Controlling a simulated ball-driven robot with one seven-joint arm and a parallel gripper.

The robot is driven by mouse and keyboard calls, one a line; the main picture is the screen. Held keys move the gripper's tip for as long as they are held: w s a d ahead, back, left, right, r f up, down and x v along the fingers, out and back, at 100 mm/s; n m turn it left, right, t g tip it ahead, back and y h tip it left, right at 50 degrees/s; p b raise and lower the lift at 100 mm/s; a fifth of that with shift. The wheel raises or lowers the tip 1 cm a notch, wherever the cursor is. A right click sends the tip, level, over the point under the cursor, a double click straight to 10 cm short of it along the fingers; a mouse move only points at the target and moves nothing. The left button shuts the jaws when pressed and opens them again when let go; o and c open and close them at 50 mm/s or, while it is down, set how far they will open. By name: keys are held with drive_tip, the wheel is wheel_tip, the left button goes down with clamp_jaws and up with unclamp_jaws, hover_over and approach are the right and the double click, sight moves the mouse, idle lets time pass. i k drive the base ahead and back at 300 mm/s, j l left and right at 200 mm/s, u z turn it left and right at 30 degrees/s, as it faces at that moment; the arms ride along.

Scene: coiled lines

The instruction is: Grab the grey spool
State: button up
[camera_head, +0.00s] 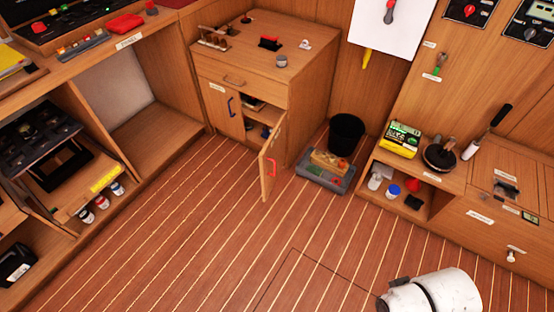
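A small grey round thing (281,61) sits on top of the wooden cabinet (240,62), near its front right edge. It looks like the grey spool, but it is too small to be sure. Nothing touches it. A white part of my own arm shows at the bottom right, over the floor and far from the cabinet. My gripper's fingers are not in view.
The cabinet's right door (273,157) stands open into the room. A red item (269,43) and a wooden rack (214,38) share its top. A black bin (346,134) and a grey tray (325,175) stand to its right. The middle floor is clear.

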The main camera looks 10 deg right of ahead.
sight(282, 59)
drive_tip(key=i+u, duration=0.15)
drive_tip(key=i, duration=0.4)
drive_tip(key=i+l+u, duration=0.15)
drive_tip(key=i, duration=0.35)
drive_tip(key=i+l+u, duration=0.15)
drive_tip(key=i, duration=0.4)
drive_tip(key=i+l+u, duration=0.15)
drive_tip(key=i, duration=0.35)
drive_tip(key=i+l+u, duration=0.15)
drive_tip(key=i, duration=0.4)
drive_tip(key=l, duration=0.1)
